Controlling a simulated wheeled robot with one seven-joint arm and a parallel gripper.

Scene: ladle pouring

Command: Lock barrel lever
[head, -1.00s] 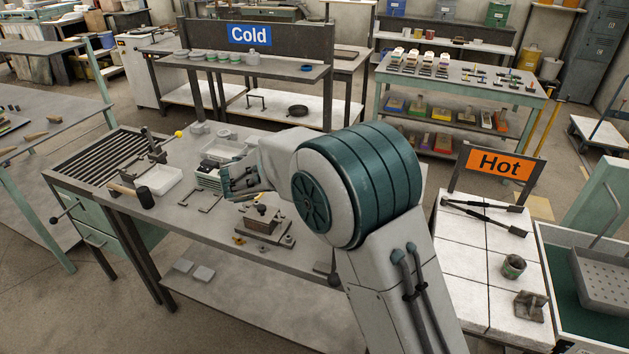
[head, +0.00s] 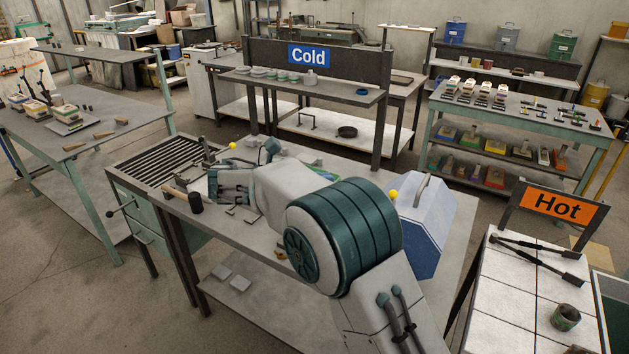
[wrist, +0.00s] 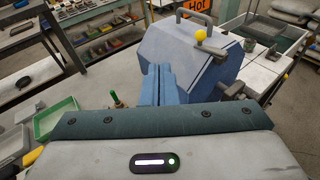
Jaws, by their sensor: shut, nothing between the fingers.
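The barrel (wrist: 186,58) is a blue, many-sided drum with a grey carry handle on top. Its lever has a yellow ball knob (wrist: 200,35) and a short grey bar at the upper edge. In the head view the barrel (head: 425,225) stands on the table right of my arm, with a yellow knob (head: 392,194) at its upper left. My gripper (wrist: 157,72) is shut and empty. Its blue fingers overlap the barrel's left side in the wrist view, left of and below the knob; I cannot tell whether they touch. My arm hides part of the barrel in the head view.
Another yellow knob (head: 233,145) stands by the slatted rack (head: 158,160) at the table's left end. A mallet (head: 190,198) lies nearby. A green tray (wrist: 52,120) is left of my fingers. The Hot bench (head: 520,290) is right, the Cold shelf (head: 340,92) behind.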

